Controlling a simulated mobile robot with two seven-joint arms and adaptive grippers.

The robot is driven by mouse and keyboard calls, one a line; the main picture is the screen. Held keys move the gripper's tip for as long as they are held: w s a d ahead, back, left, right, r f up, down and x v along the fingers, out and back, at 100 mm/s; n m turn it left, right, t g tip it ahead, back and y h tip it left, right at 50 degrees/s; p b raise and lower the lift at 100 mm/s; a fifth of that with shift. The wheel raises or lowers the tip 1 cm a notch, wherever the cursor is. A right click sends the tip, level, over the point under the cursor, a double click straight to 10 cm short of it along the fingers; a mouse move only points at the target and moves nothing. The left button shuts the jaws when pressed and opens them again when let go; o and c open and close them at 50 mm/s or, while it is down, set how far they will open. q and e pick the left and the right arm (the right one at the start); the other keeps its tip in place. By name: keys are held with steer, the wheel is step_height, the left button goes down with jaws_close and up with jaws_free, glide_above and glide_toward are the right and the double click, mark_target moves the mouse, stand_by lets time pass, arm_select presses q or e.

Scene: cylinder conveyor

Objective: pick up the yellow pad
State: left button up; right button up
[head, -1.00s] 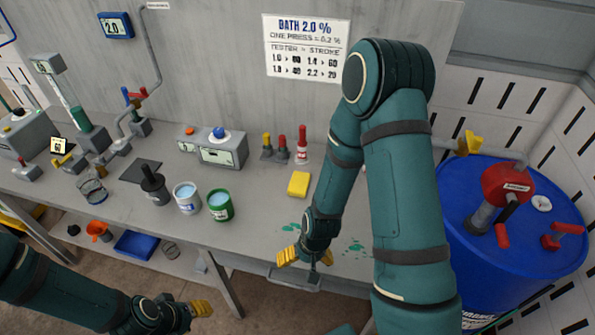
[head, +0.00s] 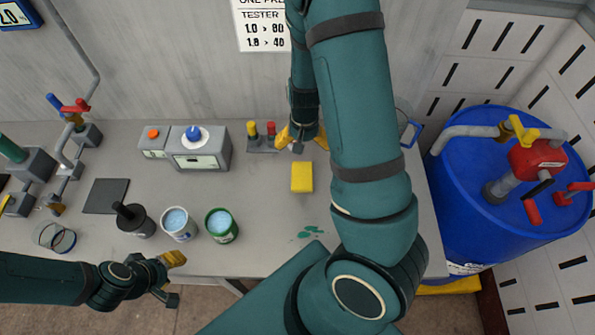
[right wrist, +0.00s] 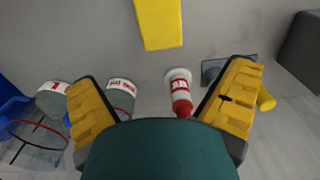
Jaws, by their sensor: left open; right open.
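My right gripper (head: 302,138) is open and empty just behind the pad, partly hidden by my right arm. Its two yellow fingers (right wrist: 165,105) stand wide apart in the right wrist view. My left gripper (head: 172,276) is open and empty at the bench's front edge, left of the pad.
Red-and-white bottles (right wrist: 180,92) stand close to the right gripper. A green can (head: 221,226), a white can (head: 178,225) and a dark pot (head: 133,221) stand left of the pad. A tester box (head: 200,152) is behind them. A blue drum (head: 480,225) stands at right.

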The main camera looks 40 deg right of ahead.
glide_above(302, 169)
steer(key=f, duration=0.3)
steer(key=f+b, duration=0.1)
steer(key=f, duration=0.1)
steer(key=shift+d, duration=0.35)
steer(key=shift+w+f, duration=0.1)
steer(key=shift+f, duration=0.5)
steer(key=shift+a+f+b, duration=0.15)
steer(key=shift+f+b, duration=0.05)
steer(key=shift+f, duration=1.1)
steer(key=shift+a+f+b, duration=0.15)
steer(key=shift+f, duration=1.15)
steer(key=shift+c, duration=0.3)
steer(key=c, duration=0.9)
